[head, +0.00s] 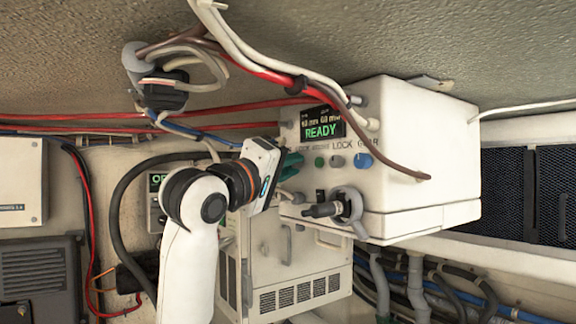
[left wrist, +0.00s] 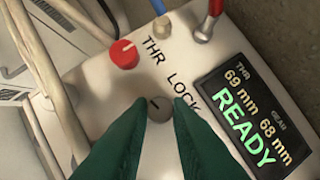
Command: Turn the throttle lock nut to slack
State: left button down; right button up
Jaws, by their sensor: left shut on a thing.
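The throttle lock nut is a small round grey knob (left wrist: 159,108) with a dark index line, below the lettering THR LOCK in the left wrist view. The green fingers of my left gripper (head: 291,165) are shut on it, one on each side; they also show in the left wrist view (left wrist: 160,118). In the head view the gripper hides the nut. The nut sits on the front of a white control box (head: 420,150). Its display (head: 321,124) shows READY, and in the left wrist view (left wrist: 250,115) it reads 69 mm and 68 mm. My right gripper is out of view.
A red knob (left wrist: 124,53) is near the nut. A green button (head: 320,162), grey knob (head: 337,161) and blue knob (head: 362,160) sit right of my gripper. A black-handled lever (head: 325,209) juts out below. Red and white cables (head: 270,75) hang over the box.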

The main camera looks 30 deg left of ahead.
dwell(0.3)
pick_arm(q)
jog(key=c, duration=1.3)
grip_release()
jog(key=shift+c, duration=0.2)
jog(key=b+v, duration=0.5)
jog(key=v, duration=0.7)
